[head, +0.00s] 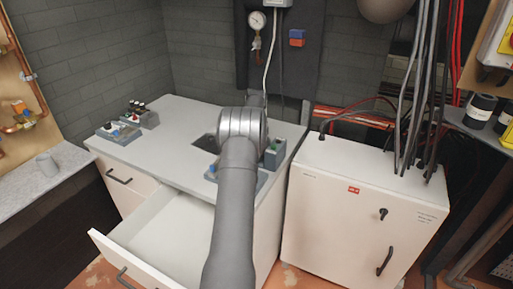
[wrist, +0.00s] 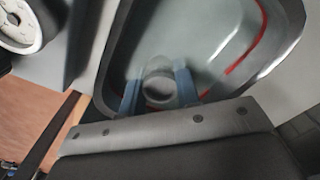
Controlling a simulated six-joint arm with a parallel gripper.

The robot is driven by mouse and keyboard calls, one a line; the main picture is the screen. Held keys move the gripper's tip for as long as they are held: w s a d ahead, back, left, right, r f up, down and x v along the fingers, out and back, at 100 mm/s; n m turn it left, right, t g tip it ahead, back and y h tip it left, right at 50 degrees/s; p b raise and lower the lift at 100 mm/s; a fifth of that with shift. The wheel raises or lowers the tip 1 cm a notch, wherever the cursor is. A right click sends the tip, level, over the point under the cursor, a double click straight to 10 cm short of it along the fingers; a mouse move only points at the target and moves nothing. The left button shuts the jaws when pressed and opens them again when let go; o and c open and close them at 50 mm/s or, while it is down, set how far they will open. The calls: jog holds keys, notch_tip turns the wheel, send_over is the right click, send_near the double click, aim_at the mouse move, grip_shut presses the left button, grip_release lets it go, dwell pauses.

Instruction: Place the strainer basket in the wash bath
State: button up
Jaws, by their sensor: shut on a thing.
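In the wrist view my gripper (wrist: 158,92) has its two blue fingers closed on either side of a small round grey piece, the strainer basket (wrist: 158,88). The basket is seen end-on and is blurred. Behind it lies the wash bath (wrist: 215,40), a metal basin with a rounded rim and a red line along its inner wall. The basket overlaps the near part of the bath in this view; its height above the floor of the bath cannot be told. In the head view my arm hides the gripper and basket, and part of the bath's dark opening (head: 207,143) shows.
The bath is set in a grey worktop (head: 175,135). Small trays with bottles (head: 143,115) stand at its left, and a grey holder (head: 274,153) stands right of my arm. A drawer (head: 165,235) hangs open in front. A white cabinet (head: 360,200) with cables stands right.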

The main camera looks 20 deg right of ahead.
jog(key=shift+f, duration=0.15)
jog(key=o, duration=0.7)
notch_tip(320, 180, up, 12)
jog(key=shift+r, duration=0.2)
jog(key=shift+f, duration=0.15)
notch_tip(320, 180, down, 11)
jog(key=shift+f, duration=0.15)
jog(key=shift+r, duration=2.1)
